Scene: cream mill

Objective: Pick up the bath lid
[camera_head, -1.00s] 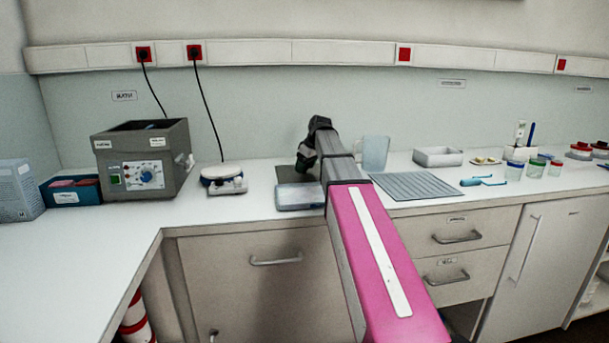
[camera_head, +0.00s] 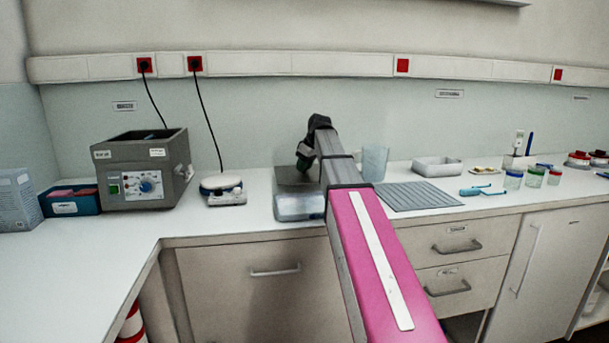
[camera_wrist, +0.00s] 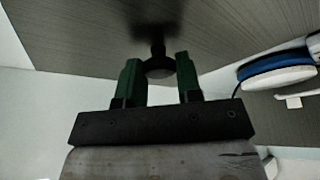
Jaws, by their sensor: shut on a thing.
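The bath lid is a flat dark-grey plate with a black knob. In the head view the lid (camera_head: 288,177) shows to the left of my arm, its right part hidden behind the arm. In the wrist view the lid (camera_wrist: 75,55) fills the upper picture, with the knob (camera_wrist: 158,68) between the two green fingers. My gripper (camera_wrist: 160,72) is shut on the knob; in the head view my gripper (camera_head: 305,163) is small and dark, just above the lid. The grey water bath (camera_head: 122,190) stands to the left with its top open.
A round white-topped device (camera_head: 221,187) stands between the bath and the lid. A pale box (camera_head: 299,207) sits in front of the lid. A clear jug (camera_head: 375,162), a ribbed grey mat (camera_head: 417,196) and a white tray (camera_head: 437,167) lie to the right. The left bench front is clear.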

